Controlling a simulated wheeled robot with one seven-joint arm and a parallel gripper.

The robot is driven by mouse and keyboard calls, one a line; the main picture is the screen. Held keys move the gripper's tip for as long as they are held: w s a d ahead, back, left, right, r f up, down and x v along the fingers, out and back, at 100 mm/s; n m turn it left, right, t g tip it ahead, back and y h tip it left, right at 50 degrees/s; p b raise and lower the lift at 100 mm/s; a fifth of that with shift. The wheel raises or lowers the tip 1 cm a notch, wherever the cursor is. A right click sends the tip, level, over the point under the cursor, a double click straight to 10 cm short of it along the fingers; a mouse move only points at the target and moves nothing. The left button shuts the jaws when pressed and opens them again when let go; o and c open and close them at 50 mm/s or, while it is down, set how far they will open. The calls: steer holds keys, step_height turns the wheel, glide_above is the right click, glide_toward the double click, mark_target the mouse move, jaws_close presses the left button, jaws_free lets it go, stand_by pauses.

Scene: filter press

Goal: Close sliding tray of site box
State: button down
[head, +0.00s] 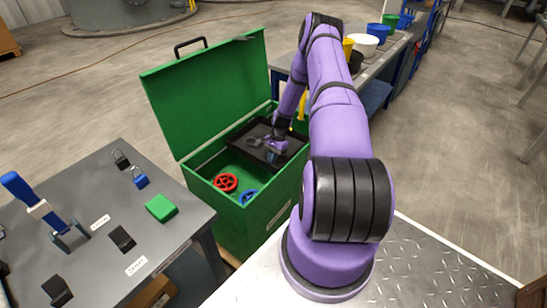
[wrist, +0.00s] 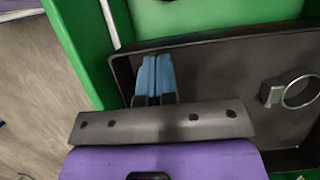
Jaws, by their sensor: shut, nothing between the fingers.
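The site box (head: 244,205) is green and stands open, with its lid (head: 208,92) raised at the back left. The sliding tray (head: 240,137) is dark and shallow and sits high inside the box towards its right end. In the wrist view the tray (wrist: 215,68) lies under my gripper. My gripper (wrist: 153,62) has its blue fingers shut with nothing between them, over the tray near its rim. In the head view my gripper (head: 276,138) reaches down into the tray area. Whether the fingers touch the tray I cannot tell.
A red valve wheel (head: 225,182) and a blue one (head: 248,197) lie in the box's open part. A metal ring-shaped item (wrist: 300,92) lies in the tray. A grey table (head: 90,215) with padlocks and a green block stands at left. A workbench with buckets (head: 364,43) stands behind.

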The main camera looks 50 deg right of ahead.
steer(key=s+a, duration=0.1)
steer(key=a, duration=1.8)
steer(key=shift+s, duration=0.35)
